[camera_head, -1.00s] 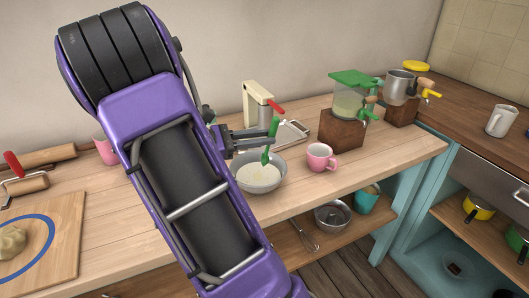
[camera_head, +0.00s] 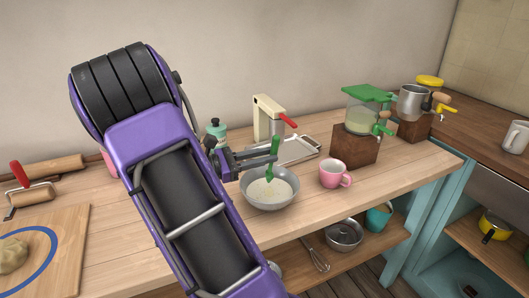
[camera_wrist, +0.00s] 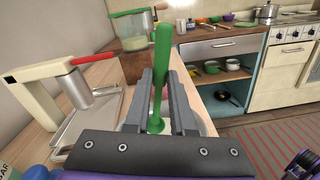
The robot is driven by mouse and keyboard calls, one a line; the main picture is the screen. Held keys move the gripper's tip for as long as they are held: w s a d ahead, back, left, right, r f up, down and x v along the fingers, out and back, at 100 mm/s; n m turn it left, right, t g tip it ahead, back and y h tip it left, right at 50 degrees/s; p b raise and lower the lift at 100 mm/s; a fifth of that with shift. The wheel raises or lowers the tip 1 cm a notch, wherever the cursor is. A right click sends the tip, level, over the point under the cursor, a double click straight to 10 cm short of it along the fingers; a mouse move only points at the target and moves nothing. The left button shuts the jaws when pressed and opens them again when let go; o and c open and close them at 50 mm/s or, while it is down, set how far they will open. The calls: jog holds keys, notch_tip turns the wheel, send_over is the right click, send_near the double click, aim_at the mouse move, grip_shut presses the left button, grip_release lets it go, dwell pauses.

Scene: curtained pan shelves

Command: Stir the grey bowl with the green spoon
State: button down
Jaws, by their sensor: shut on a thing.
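The grey bowl (camera_head: 262,202) stands on the wooden counter and holds a pale, grainy mixture. The green spoon (camera_head: 274,160) is upright above it, its lower end over or in the mixture; I cannot tell if it touches. My gripper (camera_head: 272,156) is shut on the spoon's handle, just above the bowl's far side. In the wrist view the spoon (camera_wrist: 161,75) stands between the two fingers of my gripper (camera_wrist: 160,100).
A pink mug (camera_head: 333,175) stands close to the bowl's right. A cream press with a red handle (camera_head: 266,118) and a metal tray (camera_head: 298,150) are behind. A green-lidded dispenser (camera_head: 362,122) on a wooden block is further right. A dough board (camera_head: 50,250) lies left.

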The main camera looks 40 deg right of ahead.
aim_at(270, 169)
jog(key=f+b, duration=0.1)
jog(key=w+a+f+b, duration=0.1)
jog(key=f+b, duration=0.3)
jog(key=shift+w+a+f, duration=0.1)
jog(key=shift+w+a, duration=0.05)
jog(key=shift+w, duration=0.05)
jog(key=s, duration=0.1)
jog(key=s+d+b, duration=0.1)
jog(key=s, duration=0.1)
jog(key=shift+w+d+p, duration=0.15)
jog(key=shift+w+p, duration=0.65)
jog(key=shift+p, duration=0.35)
